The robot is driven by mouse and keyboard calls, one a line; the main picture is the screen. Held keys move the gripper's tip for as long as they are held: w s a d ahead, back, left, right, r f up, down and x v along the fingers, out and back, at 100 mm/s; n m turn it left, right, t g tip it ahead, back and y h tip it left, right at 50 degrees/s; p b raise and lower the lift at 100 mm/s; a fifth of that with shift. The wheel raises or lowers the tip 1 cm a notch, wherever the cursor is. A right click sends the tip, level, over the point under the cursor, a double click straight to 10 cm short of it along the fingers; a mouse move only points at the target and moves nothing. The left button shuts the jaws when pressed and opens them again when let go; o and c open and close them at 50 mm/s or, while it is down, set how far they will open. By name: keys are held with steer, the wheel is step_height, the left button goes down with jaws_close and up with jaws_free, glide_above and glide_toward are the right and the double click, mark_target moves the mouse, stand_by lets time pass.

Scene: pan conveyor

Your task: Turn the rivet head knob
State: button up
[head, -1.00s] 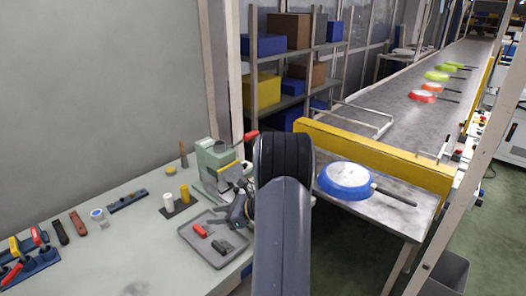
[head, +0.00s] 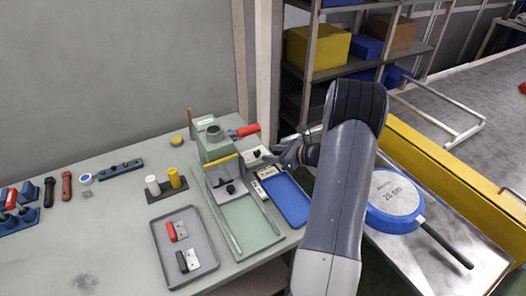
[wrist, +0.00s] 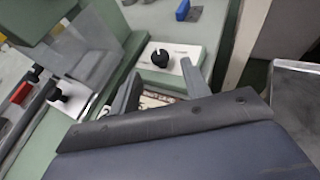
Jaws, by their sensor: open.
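A green riveting machine (head: 212,143) stands on the bench. A black knob (head: 257,153) sits on a white plate at its right side; I take this as the rivet head knob. The knob also shows in the wrist view (wrist: 160,58), a round cap with a light mark, just beyond and between my fingertips. My gripper (head: 284,156) reaches in from the right, close to the knob. In the wrist view my gripper (wrist: 162,72) has its two fingers apart with nothing held. I cannot tell whether a finger touches the knob. A second black knob (head: 230,189) is on the machine's front.
A blue tray (head: 290,214) lies right of the machine, and a grey tray (head: 164,265) with handle pieces at front left. A blue pan (head: 393,190) rests on the conveyor end, behind my arm.

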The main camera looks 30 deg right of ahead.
mark_target(258, 152)
steer(key=x, duration=0.4)
steer(key=shift+w+a+f+p, duration=0.15)
steer(key=shift+w+a+p, duration=0.05)
steer(key=shift+w+p, duration=0.15)
steer(key=c, duration=1)
